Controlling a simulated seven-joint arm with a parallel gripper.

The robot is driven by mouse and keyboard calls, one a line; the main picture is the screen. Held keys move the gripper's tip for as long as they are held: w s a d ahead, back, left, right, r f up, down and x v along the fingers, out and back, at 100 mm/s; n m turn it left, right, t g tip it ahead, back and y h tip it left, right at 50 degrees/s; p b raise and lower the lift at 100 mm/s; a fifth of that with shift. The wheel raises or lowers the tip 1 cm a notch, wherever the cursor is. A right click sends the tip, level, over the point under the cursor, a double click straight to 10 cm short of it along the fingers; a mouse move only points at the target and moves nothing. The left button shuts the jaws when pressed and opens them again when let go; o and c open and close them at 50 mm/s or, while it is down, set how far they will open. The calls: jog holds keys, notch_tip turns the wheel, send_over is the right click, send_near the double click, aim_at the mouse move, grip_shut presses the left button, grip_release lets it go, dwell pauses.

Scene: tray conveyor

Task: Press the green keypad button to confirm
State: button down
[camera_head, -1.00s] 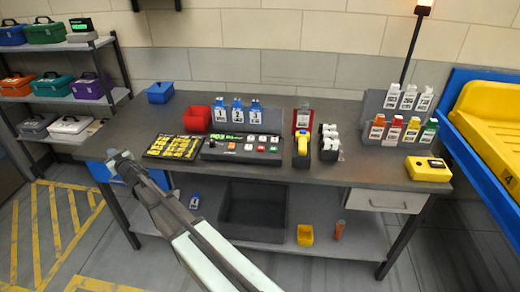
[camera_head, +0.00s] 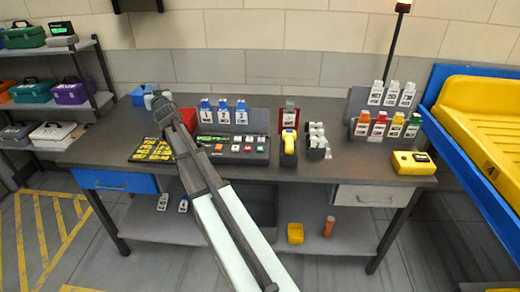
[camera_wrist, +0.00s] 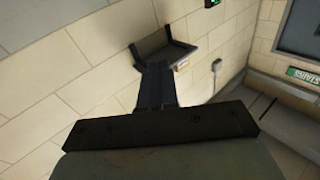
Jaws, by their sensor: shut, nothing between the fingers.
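A dark sloped console (camera_head: 205,157) with a small lit green display (camera_head: 212,138) and rows of small coloured buttons stands at the table's front, left of middle. I make out orange, white and red buttons; a green button is too small to tell for sure. My forearm crosses in front of the console's left end and hides part of it. My gripper (camera_head: 153,97) is over the back left of the table, beyond and left of the console. In the wrist view my gripper (camera_wrist: 155,85) has its dark fingers together, with nothing between them, pointing toward the tiled wall.
A black panel with yellow labels (camera_head: 152,151) lies left of the console. A red bin (camera_head: 187,117) and blue numbered bottles (camera_head: 222,112) stand behind. A blue box (camera_head: 139,95) is close to my gripper in the picture.

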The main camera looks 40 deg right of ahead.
jog(key=s+d+f+m+g+h, duration=0.1)
jog(key=s+d+m+g, duration=0.1)
jog(key=s+d, duration=0.3)
jog(key=s+d+f+m+g+h, duration=0.1)
jog(key=s+d+m+g+h, duration=0.1)
jog(key=d, duration=0.5)
jog(key=m+g+y, duration=0.4)
jog(key=g+y, duration=0.1)
jog(key=g, duration=0.1)
send_over(262, 150)
notch_tip(262, 150, down, 7)
jog(key=shift+r, duration=0.15)
jog(key=shift+w, duration=0.1)
jog(key=shift+f, duration=4.4)
jog(key=shift+f, duration=0.2)
jog(key=shift+f, duration=0.25)
